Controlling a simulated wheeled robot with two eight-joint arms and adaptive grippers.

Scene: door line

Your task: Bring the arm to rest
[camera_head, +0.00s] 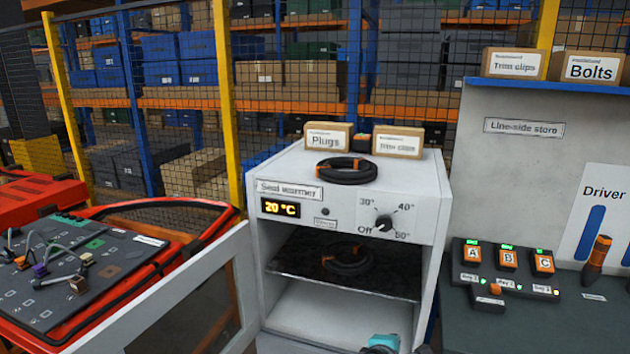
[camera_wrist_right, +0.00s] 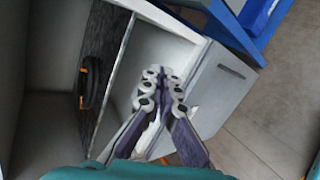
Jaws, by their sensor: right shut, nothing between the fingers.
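My right gripper (camera_wrist_right: 163,76) is shut and empty in the right wrist view, its fingers close together in front of the open white seal warmer (camera_head: 440,200). In the head view only a teal part of my right arm shows at the bottom edge, low in front of the warmer. A black ring seal (camera_head: 347,261) lies on the warmer's dark shelf (camera_head: 400,282); it also shows in the right wrist view (camera_wrist_right: 90,82). Another black ring (camera_head: 346,171) lies on top of the warmer. My left gripper is in neither view.
The warmer's glazed door (camera_head: 241,285) stands open to the left, beside a red car door (camera_head: 205,243) with a grey panel. The display reads 20 °C. At right are buttons A, B, C (camera_head: 507,258) and a driver (camera_head: 598,256). A white panel (camera_wrist_right: 222,88) lies right of the fingers.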

